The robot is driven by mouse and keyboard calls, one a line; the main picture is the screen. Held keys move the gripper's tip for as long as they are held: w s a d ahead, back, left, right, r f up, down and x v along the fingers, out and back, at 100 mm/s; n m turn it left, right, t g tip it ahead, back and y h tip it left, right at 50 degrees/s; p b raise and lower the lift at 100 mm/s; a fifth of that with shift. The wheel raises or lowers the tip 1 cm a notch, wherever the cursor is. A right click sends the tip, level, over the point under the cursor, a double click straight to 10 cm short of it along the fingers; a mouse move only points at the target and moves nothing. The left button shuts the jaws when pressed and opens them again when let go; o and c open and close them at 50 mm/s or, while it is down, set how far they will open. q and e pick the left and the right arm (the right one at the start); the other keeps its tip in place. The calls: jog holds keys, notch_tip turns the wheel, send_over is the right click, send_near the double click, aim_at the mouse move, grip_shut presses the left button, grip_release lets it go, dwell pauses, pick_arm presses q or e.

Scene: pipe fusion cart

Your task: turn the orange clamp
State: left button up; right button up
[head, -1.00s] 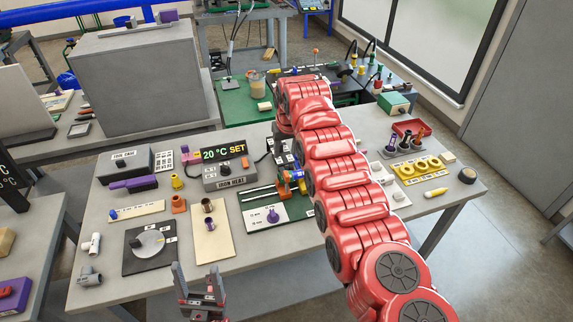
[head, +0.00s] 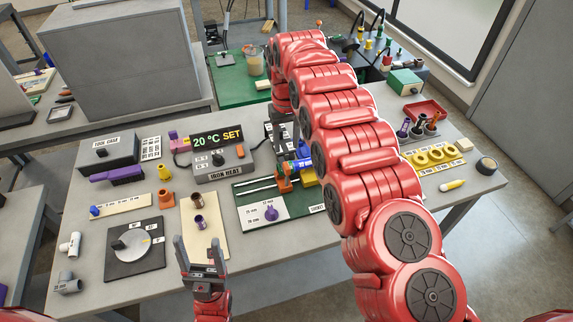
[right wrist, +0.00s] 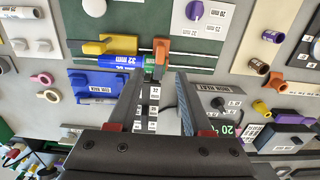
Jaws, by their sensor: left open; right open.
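The orange clamp (head: 284,182) stands on the green board (head: 243,191) near a blue 32 mm pipe piece (head: 303,164). In the right wrist view the orange clamp (right wrist: 161,50) is upright in the picture, beside a green piece (right wrist: 150,66) and the end of the blue pipe (right wrist: 118,69). My right gripper (right wrist: 160,78) is open and empty, with its fingertips just short of the clamp in the picture; contact is not visible. In the head view my red right arm hides most of that gripper. My left gripper (head: 199,242) is open and empty at the table's front edge.
A yellow clamp (right wrist: 112,47) sits beside the orange one. A purple-knobbed white plate (head: 270,214) lies in front. The iron heat box (head: 220,162), reading 20 °C, stands left of the clamp. A dial plate (head: 135,247) and a beige board (head: 205,224) lie further left.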

aim_at(286, 165)
jog(key=f+p, duration=0.1)
jog(key=f, duration=0.1)
jog(key=s+f+p, duration=0.1)
jog(key=f, duration=0.3)
jog(key=f+p, duration=0.1)
jog(key=f, duration=0.1)
jog(key=shift+w, duration=0.35)
jog(key=shift+s+f, duration=0.1)
jog(key=shift+s, duration=0.05)
jog(key=shift+c, duration=0.2)
jog(key=shift+f, duration=0.1)
jog(key=shift+c, duration=1.2)
grip_shut()
